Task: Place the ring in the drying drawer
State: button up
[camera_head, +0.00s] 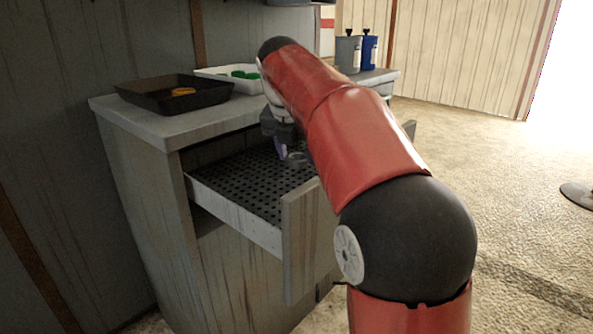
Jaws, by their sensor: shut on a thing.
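The drying drawer (235,215) is pulled out of the grey cabinet and has a black perforated floor (245,183). My gripper (287,152) points down over the right part of the drawer, near its front panel (300,245). It is shut on a small greyish ring (297,159), which sits at the fingertips close above the drawer floor. A purple patch shows beside the fingertips. My arm hides part of the gripper and the drawer's right side. I cannot tell whether the ring touches the floor.
On the cabinet top (160,127) stand a black tray (170,101) holding an orange piece (183,91) and a white tray (213,75) with green pieces. A grey container (347,55) and a blue one (369,53) stand farther right. The drawer floor left of my gripper is clear.

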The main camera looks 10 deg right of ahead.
aim_at(299, 176)
jog(key=shift+f+b, duration=0.4)
jog(key=shift+f, duration=1.3)
jog(key=shift+f, duration=0.15)
jog(key=o, duration=1)
jog(key=shift+s+r, duration=0.1)
jog(key=shift+r, duration=0.4)
jog(key=p+v, duration=0.3)
jog(key=v, duration=0.8)
jog(key=shift+a+r, duration=0.1)
jog(key=shift+r, duration=0.1)
